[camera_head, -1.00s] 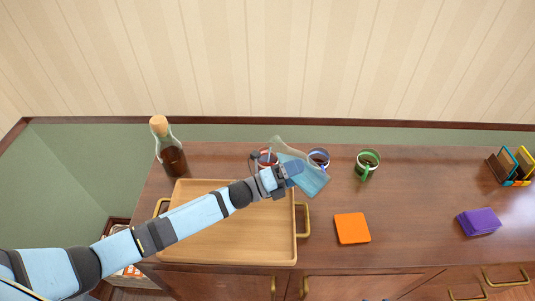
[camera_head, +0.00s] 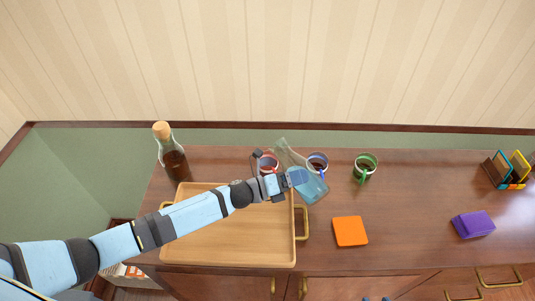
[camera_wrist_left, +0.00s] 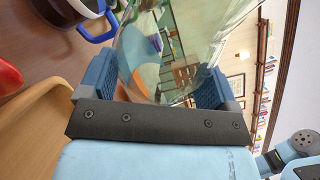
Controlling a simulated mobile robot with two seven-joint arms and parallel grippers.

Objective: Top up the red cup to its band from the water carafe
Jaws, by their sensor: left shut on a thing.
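My left gripper (camera_head: 297,178) is shut on the water carafe (camera_head: 310,188), clear glass with bluish water low in it. The carafe is tilted, its mouth up and to the left, close to the red cup. It fills the middle of the left wrist view (camera_wrist_left: 175,50) between the finger pads. The red cup (camera_head: 266,161) stands on the cabinet top behind the tray, partly hidden by my gripper. A red edge of it shows at the left of the wrist view (camera_wrist_left: 8,78). Its band and water level cannot be made out. Two small blue tips, apparently my right gripper (camera_head: 376,299), show at the bottom edge.
A blue-handled mug (camera_head: 318,160) stands right behind the carafe, and a green mug (camera_head: 366,164) farther right. An orange square (camera_head: 350,231), purple block (camera_head: 473,223) and book rack (camera_head: 510,170) lie right.

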